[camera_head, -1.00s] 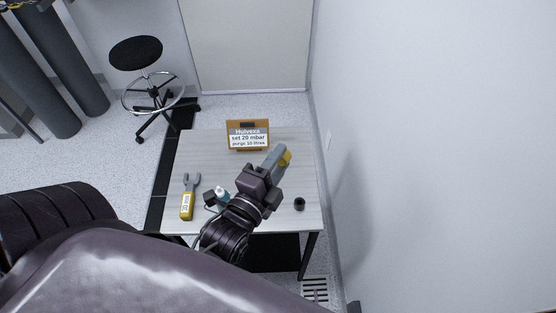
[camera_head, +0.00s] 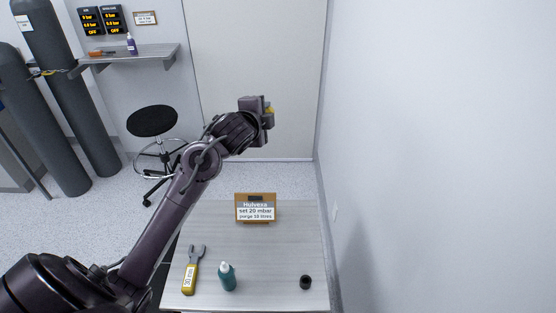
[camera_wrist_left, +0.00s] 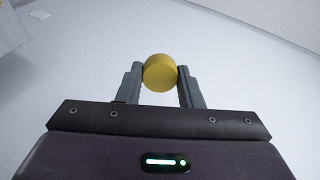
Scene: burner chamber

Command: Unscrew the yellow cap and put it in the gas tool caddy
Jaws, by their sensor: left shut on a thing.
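The yellow cap (camera_wrist_left: 160,73) is held between the two fingers of my left gripper (camera_wrist_left: 160,80) in the left wrist view. In the head view, my left gripper (camera_head: 268,112) is raised well above and beyond the table, with a bit of the yellow cap (camera_head: 270,110) showing at its tip. My right gripper is not in view.
A stool (camera_head: 152,122), gas cylinders (camera_head: 60,90) and a wall shelf (camera_head: 125,57) stand at left. A white wall closes the right.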

